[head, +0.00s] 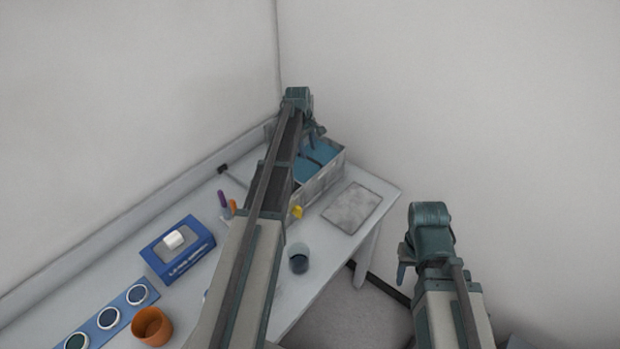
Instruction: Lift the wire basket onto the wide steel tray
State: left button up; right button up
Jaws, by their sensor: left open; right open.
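The wire basket (325,178), a grey box shape with blue contents, stands at the far end of the table. My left arm hides its left part. The wide steel tray (352,207), a flat mottled grey plate, lies right of and nearer than the basket, close to the table's right edge. My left gripper (316,136) is open at the far side of the basket, above or at its rim; I cannot tell whether it touches. My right gripper (402,273) is open and empty, off the table to the right.
A blue lens-wipes box (178,250), an orange cup (152,326), a dark cup (298,258), a blue strip with round lenses (107,318), and purple and orange markers (222,199) stand on the table (320,275). A yellow item (297,212) sits by the basket. Walls close the back.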

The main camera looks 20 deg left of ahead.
aim_at(310, 167)
pick_arm(q)
jog(key=f+b, duration=0.2)
jog(key=w+f+b, duration=0.1)
jog(key=f+b, duration=0.1)
jog(key=f, duration=0.1)
jog(key=shift+d+f, duration=0.15)
jog(key=f+b, duration=0.1)
jog(key=w+f+b, duration=0.1)
jog(key=f+b, duration=0.1)
jog(key=w+f+b, duration=0.1)
jog(key=f+b, duration=0.1)
jog(key=shift+d+f, duration=0.15)
jog(key=shift+c, duration=0.3)
grip_shut()
